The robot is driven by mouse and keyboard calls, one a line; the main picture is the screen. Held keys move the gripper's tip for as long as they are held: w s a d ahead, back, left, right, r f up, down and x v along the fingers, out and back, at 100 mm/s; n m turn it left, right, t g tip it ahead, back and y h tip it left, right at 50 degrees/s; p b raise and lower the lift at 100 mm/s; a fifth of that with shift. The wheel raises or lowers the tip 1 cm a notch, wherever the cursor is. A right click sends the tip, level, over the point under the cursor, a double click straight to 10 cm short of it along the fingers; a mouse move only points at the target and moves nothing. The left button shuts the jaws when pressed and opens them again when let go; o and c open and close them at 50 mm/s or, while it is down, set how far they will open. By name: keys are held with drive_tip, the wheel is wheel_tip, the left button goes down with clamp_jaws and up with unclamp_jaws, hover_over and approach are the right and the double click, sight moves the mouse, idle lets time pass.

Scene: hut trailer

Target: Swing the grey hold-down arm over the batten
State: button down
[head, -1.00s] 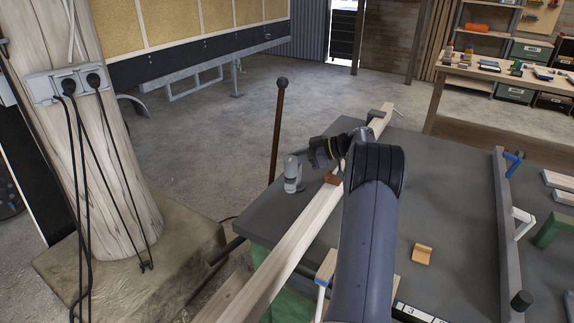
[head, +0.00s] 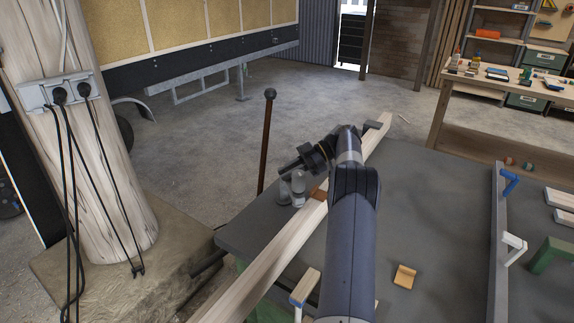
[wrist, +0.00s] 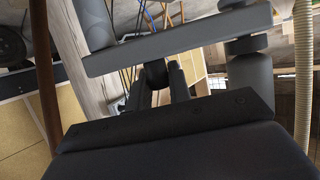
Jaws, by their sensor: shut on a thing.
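The batten (head: 270,257) is a long pale beam lying diagonally across the grey bench. The hold-down fitting shows in the head view as two rounded grey pieces (head: 298,183) beside the batten's left edge, near a small brown block (head: 320,193). My gripper (head: 284,168) is just above and behind them, partly hidden by my own wrist. In the wrist view a grey bar (wrist: 180,42), apparently the hold-down arm, crosses close ahead, joining a thick grey post (wrist: 250,75). My gripper's fingers (wrist: 157,74) are shut on a dark round knob (wrist: 155,72) at the bar. The bar's reach over the batten is hidden.
A brown rod with a ball top (head: 267,140) stands behind the bench's left side. A yellow-orange block (head: 404,276) lies on the bench (head: 440,200). A grey rail (head: 497,235) with blue and white handles stands at right. A wooden pillar (head: 100,170) with hanging cables is left.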

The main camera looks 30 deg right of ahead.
drive_tip(key=shift+d, duration=0.1)
idle(0.3)
drive_tip(key=c, duration=1.3)
unclamp_jaws()
drive_tip(key=shift+r+p, duration=0.15)
drive_tip(key=shift+p, duration=0.2)
wheel_tip(320, 180, up, 10)
drive_tip(key=p, duration=0.9)
drive_tip(key=shift+p, duration=0.4)
drive_tip(key=shift+c, duration=0.2)
